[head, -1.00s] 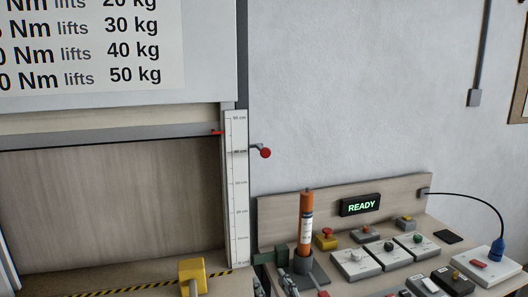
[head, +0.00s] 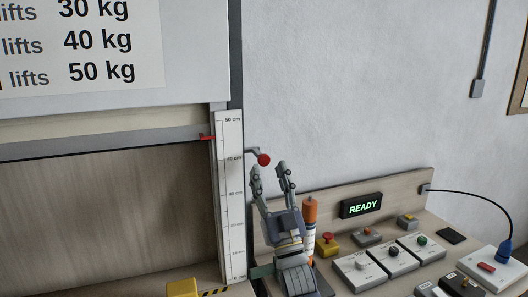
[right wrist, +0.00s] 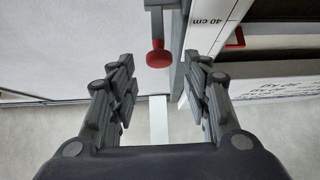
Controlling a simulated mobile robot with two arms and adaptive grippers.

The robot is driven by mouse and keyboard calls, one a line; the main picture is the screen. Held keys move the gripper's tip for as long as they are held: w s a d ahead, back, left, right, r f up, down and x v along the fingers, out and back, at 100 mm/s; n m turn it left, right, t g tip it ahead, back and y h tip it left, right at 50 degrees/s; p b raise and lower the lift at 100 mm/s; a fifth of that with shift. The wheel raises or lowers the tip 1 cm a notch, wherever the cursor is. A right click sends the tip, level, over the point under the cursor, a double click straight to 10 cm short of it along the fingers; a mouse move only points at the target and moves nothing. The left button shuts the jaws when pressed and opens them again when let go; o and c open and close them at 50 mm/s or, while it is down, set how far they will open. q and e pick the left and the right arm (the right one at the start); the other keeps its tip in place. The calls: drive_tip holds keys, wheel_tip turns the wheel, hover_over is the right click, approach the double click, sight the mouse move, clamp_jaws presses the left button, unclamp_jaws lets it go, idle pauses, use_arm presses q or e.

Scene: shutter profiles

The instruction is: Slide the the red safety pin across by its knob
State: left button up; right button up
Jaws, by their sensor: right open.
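The red knob (head: 263,159) of the safety pin sits on a short grey rod beside the white centimetre scale, near its 40 cm mark. In the right wrist view the knob (right wrist: 159,57) hangs from its grey bracket, ahead of and roughly midway between my fingers. My right gripper (head: 270,172) is open and empty, pointing up just below the knob. In the right wrist view its two fingers (right wrist: 160,88) stand wide apart, and neither is seen touching the knob. My left gripper is not in view.
The scale post (head: 231,200) stands close left of the knob, beside the shutter opening. A small red pointer (head: 207,137) is at the shutter's lower bar. Below right, an orange cylinder (head: 310,212) and several control boxes stand on the bench. The wall right of the knob is clear.

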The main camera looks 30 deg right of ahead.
sight(265, 162)
drive_tip(key=p+x, duration=0.1)
drive_tip(key=x, duration=0.2)
drive_tip(key=shift+w+d, duration=0.1)
drive_tip(key=shift+w, duration=0.25)
drive_tip(key=shift+w+d+r, duration=0.1)
drive_tip(key=shift+w+r, duration=0.35)
drive_tip(key=shift+r, duration=0.1)
drive_tip(key=shift+w+f, duration=0.1)
clamp_jaws()
drive_tip(key=shift+y, duration=0.3)
drive_tip(key=a, duration=0.2)
drive_tip(key=w+a, duration=0.1)
drive_tip(key=a, duration=0.1)
drive_tip(key=shift+c, duration=1.9)
unclamp_jaws()
drive_tip(key=o, duration=0.4)
drive_tip(key=shift+a, duration=0.15)
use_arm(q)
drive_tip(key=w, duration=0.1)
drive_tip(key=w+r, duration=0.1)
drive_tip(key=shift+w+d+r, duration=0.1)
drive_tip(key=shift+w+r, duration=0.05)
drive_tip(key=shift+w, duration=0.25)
use_arm(e)
drive_tip(key=shift+a, duration=0.1)
